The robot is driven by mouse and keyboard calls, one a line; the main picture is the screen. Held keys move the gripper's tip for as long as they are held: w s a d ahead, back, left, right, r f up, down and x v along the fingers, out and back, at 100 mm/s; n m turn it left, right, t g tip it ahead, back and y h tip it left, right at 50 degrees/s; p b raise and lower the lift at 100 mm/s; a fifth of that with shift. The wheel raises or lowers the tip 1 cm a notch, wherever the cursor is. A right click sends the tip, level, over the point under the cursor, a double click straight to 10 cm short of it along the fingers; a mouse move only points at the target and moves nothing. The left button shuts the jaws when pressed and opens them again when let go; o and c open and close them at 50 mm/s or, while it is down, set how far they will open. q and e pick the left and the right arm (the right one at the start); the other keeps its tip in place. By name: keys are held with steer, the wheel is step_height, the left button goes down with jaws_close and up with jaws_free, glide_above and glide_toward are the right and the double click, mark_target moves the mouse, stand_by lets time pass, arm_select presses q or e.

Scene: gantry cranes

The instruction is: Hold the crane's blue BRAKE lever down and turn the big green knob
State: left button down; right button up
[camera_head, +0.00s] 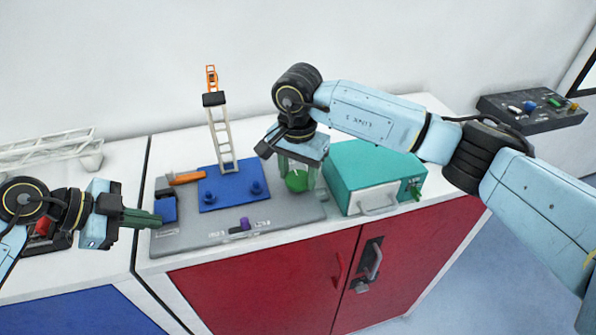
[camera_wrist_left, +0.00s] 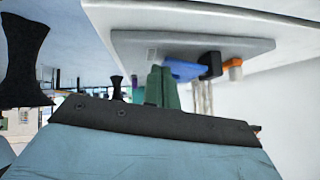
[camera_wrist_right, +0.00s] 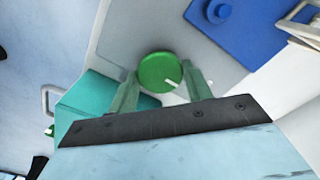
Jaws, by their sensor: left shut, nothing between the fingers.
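The big green knob (camera_head: 297,181) sits at the right end of the grey panel, and its white mark shows in the right wrist view (camera_wrist_right: 160,72). My right gripper (camera_head: 300,172) points down over it. In the right wrist view the fingers (camera_wrist_right: 160,80) stand on either side of the knob, apart; whether they touch it is unclear. A blue lever block (camera_head: 166,209) is at the panel's left end. My left gripper (camera_head: 158,219) is shut and empty, its tips right beside this block. The left wrist view shows the shut fingers (camera_wrist_left: 163,88) close to the blue block (camera_wrist_left: 185,69); contact is unclear.
A crane tower (camera_head: 222,140) stands on a blue plate (camera_head: 232,195) between my grippers. An orange lever (camera_head: 186,178) lies behind the blue block, and a purple switch (camera_head: 244,224) is at the front. A teal box (camera_head: 372,172) stands close to the right gripper.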

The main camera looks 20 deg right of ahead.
steer(key=shift+c, duration=0.7)
steer(key=shift+m, duration=0.3)
steer(key=m, duration=0.5)
steer(key=shift+m, duration=0.3)
steer(key=m, duration=1.2)
steer(key=shift+m, duration=2.9)
